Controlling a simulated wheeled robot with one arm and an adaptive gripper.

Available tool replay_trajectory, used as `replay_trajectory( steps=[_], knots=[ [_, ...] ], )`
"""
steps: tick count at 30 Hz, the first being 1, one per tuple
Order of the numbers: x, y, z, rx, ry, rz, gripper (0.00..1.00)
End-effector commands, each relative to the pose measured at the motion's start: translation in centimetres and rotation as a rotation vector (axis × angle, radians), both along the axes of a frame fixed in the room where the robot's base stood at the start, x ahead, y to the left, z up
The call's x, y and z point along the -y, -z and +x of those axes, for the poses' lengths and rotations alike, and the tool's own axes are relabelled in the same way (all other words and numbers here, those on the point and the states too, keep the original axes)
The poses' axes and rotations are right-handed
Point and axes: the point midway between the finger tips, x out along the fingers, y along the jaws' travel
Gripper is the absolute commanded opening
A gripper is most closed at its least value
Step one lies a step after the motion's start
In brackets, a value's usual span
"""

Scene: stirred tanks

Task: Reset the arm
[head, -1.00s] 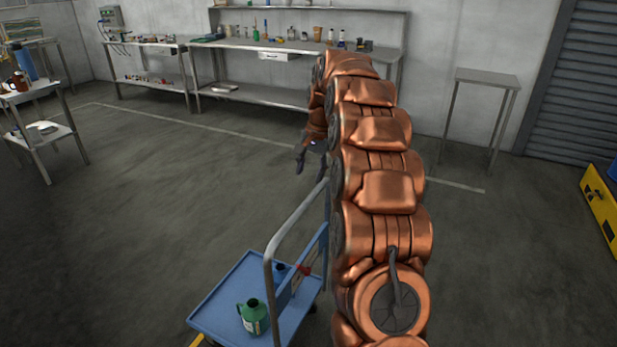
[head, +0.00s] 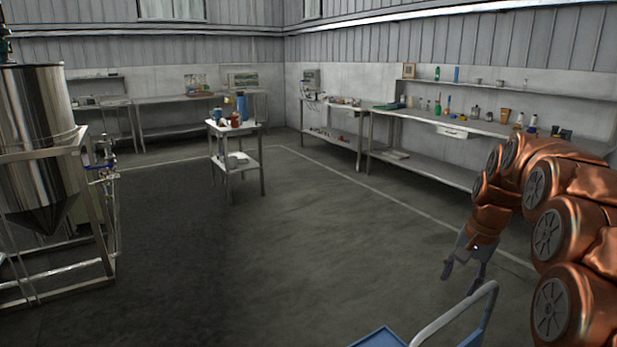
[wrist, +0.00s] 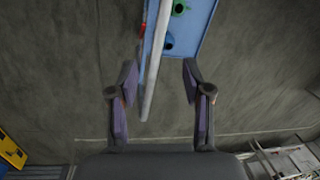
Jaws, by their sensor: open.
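My copper-coloured arm rises at the right of the head view and bends over, with my gripper (head: 464,277) hanging downward at its end. The gripper is open, with nothing between its fingers. In the wrist view my gripper (wrist: 160,88) shows its two fingers spread apart. The pale handle bar of the blue cart (wrist: 192,40) runs through the gap between them in the picture; it looks to lie beyond the fingers, though the distance is hard to tell.
The blue cart (head: 377,338) is cut off at the bottom of the head view. A green container (wrist: 180,7) shows on it. A steel tank (head: 38,140) on a frame stands left, a small table (head: 237,165) mid-room, and a workbench (head: 430,117) along the right wall. The middle floor is clear.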

Motion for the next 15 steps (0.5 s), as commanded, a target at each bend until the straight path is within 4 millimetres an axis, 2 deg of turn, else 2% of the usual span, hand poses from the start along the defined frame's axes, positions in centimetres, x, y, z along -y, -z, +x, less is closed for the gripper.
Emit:
replay_trajectory(
  steps=[1,6,15],
  knots=[
    [-1.4,-1.0,-1.2,-0.004,-0.038,-0.004,0.49],
    [-5.1,-2.0,-5.4,-0.029,-0.158,-0.016,0.49],
    [-10.3,-3.1,-13.9,-0.074,-0.359,-0.041,0.49]
  ],
)
